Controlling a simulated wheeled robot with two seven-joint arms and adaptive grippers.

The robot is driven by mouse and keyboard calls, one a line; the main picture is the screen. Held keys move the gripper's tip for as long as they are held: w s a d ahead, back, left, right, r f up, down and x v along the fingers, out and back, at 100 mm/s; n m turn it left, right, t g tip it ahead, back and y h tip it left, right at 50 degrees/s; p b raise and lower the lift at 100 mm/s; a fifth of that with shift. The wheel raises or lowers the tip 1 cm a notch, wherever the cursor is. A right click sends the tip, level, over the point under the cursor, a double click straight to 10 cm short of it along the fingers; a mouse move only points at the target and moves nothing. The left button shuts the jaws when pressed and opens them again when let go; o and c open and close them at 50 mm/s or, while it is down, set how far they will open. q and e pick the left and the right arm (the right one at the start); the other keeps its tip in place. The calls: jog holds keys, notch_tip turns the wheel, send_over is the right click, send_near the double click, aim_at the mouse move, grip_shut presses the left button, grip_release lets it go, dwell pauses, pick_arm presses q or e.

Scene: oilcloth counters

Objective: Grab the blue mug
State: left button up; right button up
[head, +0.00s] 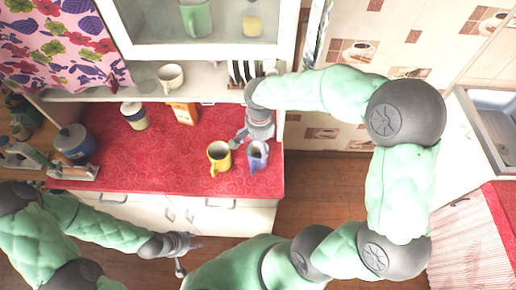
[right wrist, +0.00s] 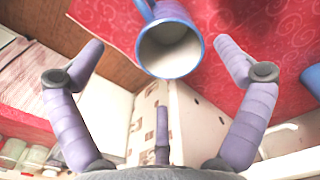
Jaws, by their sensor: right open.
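The blue mug (head: 258,155) stands on the red-covered counter near its right end, beside a yellow mug (head: 219,157). In the right wrist view the blue mug (right wrist: 168,45) shows its blue rim, pale inside and a handle at the top. My right gripper (head: 247,138) is close to the blue mug at its upper left in the head view. Its fingers (right wrist: 160,58) are open, spread wide to either side of the mug, with gaps between. My left gripper (head: 184,256) is in front of the counter's drawers, its fingers apart and empty.
A cream cup (head: 171,76) stands on the shelf behind. A blue object (right wrist: 312,80) is cut off at the right wrist view's edge.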

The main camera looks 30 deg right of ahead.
notch_tip(320, 180, down, 2)
send_over(258, 154)
jog(key=s+a, duration=0.2)
jog(key=s, duration=0.1)
jog(key=shift+f+b, duration=0.45)
jog(key=shift+f, duration=2.25)
jog(key=c, duration=1.4)
